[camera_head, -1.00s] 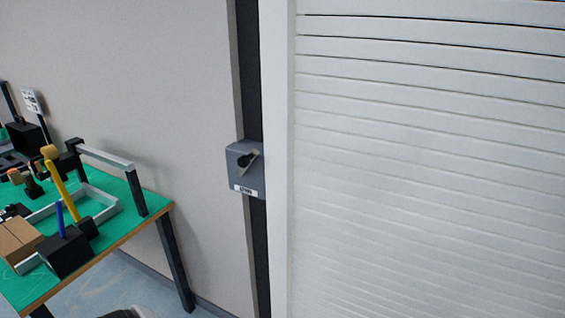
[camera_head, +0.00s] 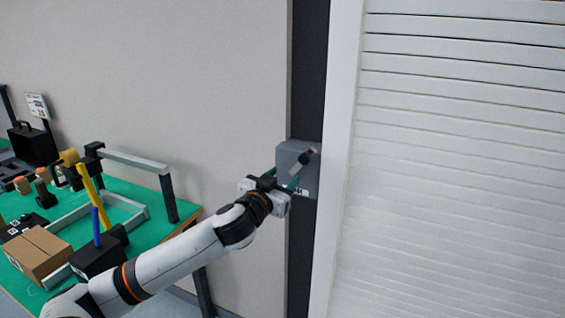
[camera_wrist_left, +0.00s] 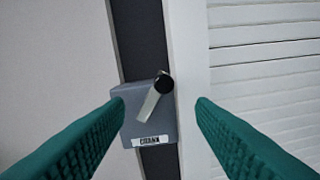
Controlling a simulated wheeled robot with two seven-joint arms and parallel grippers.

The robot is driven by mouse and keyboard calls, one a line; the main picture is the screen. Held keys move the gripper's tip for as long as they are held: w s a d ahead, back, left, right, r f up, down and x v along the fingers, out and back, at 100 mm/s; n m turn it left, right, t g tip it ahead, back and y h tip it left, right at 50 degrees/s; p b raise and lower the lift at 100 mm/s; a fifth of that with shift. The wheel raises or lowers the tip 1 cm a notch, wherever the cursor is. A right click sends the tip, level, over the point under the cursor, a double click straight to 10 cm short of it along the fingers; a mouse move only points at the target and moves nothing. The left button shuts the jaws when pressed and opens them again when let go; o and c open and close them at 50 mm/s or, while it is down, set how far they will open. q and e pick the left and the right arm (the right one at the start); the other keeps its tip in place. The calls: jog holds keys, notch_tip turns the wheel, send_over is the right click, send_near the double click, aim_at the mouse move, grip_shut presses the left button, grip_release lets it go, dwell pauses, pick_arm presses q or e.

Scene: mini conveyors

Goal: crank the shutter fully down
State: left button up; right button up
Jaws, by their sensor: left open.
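The white slatted shutter (camera_head: 460,170) fills the right of the head view, its slats running down to the bottom of the picture; its lower edge is not in view. The grey crank box (camera_head: 290,155) is on the dark post left of the shutter frame. In the left wrist view the box (camera_wrist_left: 128,105) has a label and a crank handle (camera_wrist_left: 150,104) with a black knob (camera_wrist_left: 164,82), the arm slanting down-left from it. My left gripper (camera_head: 290,180) is in front of the box, partly covering it. Its green fingers are open on both sides of the handle, apart from it.
A green-topped table (camera_head: 150,232) at the left holds a cardboard box (camera_head: 38,252), a black block with a blue rod (camera_head: 97,228), a yellow handle (camera_head: 88,185) and a metal rail (camera_head: 133,158). The wall between table and post is bare.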

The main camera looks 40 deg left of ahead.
aim_at(303, 160)
pick_arm(q)
jog(key=w+p, duration=0.1)
jog(key=w, duration=0.2)
jog(key=w+a+p, duration=0.1)
jog(key=w, duration=0.3)
jog(key=w+p, duration=0.1)
jog(key=w, duration=0.3)
jog(key=shift+w+a+r, duration=0.1)
jog(key=shift+a+r, duration=0.05)
jog(key=shift+a, duration=0.15)
jog(key=shift+w, duration=0.4)
jog(key=shift+w+a, duration=0.1)
jog(key=shift+c, duration=0.3)
jog(key=c, duration=0.9)
grip_shut()
